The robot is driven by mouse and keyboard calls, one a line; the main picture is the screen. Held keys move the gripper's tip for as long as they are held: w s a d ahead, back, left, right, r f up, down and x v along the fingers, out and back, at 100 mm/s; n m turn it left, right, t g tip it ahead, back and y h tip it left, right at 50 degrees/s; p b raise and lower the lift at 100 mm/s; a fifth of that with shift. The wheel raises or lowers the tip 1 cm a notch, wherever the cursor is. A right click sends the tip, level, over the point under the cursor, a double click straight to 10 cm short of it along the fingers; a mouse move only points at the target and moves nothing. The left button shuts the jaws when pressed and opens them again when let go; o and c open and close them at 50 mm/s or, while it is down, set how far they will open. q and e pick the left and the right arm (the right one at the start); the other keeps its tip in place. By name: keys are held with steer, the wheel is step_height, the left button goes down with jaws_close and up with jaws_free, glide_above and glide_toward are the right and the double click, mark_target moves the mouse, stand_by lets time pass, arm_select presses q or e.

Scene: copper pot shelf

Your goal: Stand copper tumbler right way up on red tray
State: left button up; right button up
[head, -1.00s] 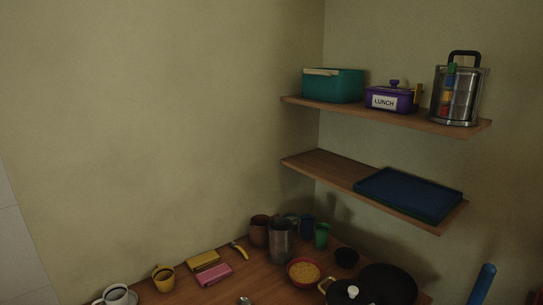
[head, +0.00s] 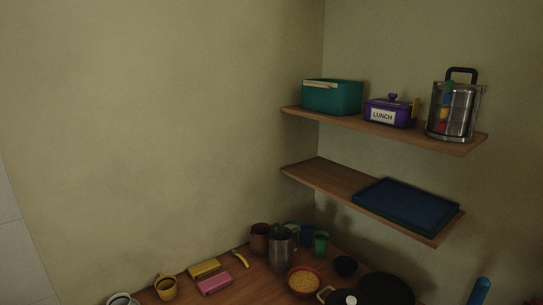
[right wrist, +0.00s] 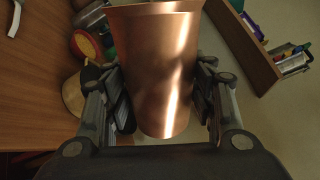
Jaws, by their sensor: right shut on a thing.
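A shiny copper tumbler (right wrist: 152,60) fills the middle of the right wrist view. Its wider end points to the top of the picture and its narrower end toward my palm. My right gripper (right wrist: 162,98) is shut on it, with a finger on each side. I cannot tell from this view whether the tumbler is upright. No red tray shows in either view. A blue tray (head: 407,205) lies on the lower shelf in the head view. My left gripper is not in view, and the right one does not show in the head view.
The wooden table (head: 240,284) holds several cups, a steel tumbler (head: 280,248), a red bowl of yellow grains (head: 303,281) and dark pans. The upper shelf (head: 440,142) carries a teal box, a purple lunch box and a steel carrier. The lower shelf's left part (head: 325,177) is bare.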

steer(key=m, duration=0.3)
steer(key=shift+s+a+m+h+p, duration=0.1)
steer(key=shift+m+h+p, duration=0.2)
steer(key=shift+h+p, duration=0.1)
steer(key=shift+f+m, duration=0.15)
steer(key=shift+m, duration=0.35)
steer(key=m+p, duration=0.1)
steer(key=m, duration=0.1)
steer(key=shift+m, duration=0.4)
steer(key=m+p, duration=0.1)
steer(key=m, duration=0.5)
